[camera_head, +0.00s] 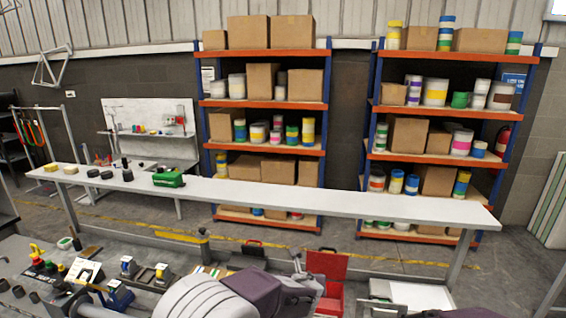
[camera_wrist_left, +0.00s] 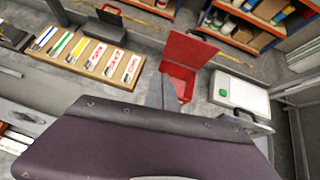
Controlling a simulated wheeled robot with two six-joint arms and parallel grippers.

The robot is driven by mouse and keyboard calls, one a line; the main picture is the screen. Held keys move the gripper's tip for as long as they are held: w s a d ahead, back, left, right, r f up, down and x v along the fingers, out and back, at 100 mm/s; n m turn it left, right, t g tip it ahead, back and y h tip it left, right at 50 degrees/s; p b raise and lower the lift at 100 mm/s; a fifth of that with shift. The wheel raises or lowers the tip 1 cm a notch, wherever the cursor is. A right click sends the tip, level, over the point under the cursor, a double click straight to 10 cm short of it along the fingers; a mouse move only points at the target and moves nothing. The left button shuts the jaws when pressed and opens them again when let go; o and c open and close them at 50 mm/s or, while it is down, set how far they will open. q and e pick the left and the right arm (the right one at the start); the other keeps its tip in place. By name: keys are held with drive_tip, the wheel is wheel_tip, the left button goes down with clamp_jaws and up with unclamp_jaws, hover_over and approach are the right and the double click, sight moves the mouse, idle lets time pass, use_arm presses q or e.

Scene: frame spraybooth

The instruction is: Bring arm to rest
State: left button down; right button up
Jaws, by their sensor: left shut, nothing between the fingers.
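My left arm (camera_head: 200,298) reaches in along the bottom of the head view, with a pale link and a dark purple wrist part. My left gripper shows in the left wrist view as a wide dark purple body with grey fingers (camera_wrist_left: 162,92) beyond it. The fingers are shut and empty. They appear in front of an open red case (camera_wrist_left: 185,65), apart from it as far as I can tell. The red case (camera_head: 327,265) also shows in the head view, right of the wrist. My right gripper is in neither view.
A cluttered surface with tools (camera_head: 100,270) lies at lower left. Loaded shelves (camera_head: 265,145) stand at the back. A pale box (camera_wrist_left: 240,95) and a wooden tray with coloured-label items (camera_wrist_left: 85,72) flank the gripper.

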use_arm(q)
drive_tip(key=a+f+n+y+b, duration=0.2)
drive_tip(key=a+n+b, duration=0.3)
drive_tip(key=a, duration=1)
drive_tip(key=s+a+f+n+g+y+b, duration=0.25)
drive_tip(key=s+a+f+n, duration=0.25)
drive_tip(key=s+a+n, duration=0.4)
drive_tip(key=s+a+f+n+g+h+b, duration=0.1)
drive_tip(key=s+a+f+n+g, duration=0.15)
drive_tip(key=s+n, duration=0.3)
drive_tip(key=s+a+f+n+g+h+b, duration=0.1)
drive_tip(key=s+a+f+n+g, duration=0.1)
drive_tip(key=s+f+n, duration=0.3)
drive_tip(key=s+d+f+n+g+h+p, duration=0.1)
drive_tip(key=s+d+n, duration=0.4)
drive_tip(key=n, duration=0.7)
drive_tip(key=s+h, duration=0.1)
drive_tip(key=s, duration=0.1)
drive_tip(key=shift+s+f+g, duration=0.3)
drive_tip(key=shift+s+g, duration=0.1)
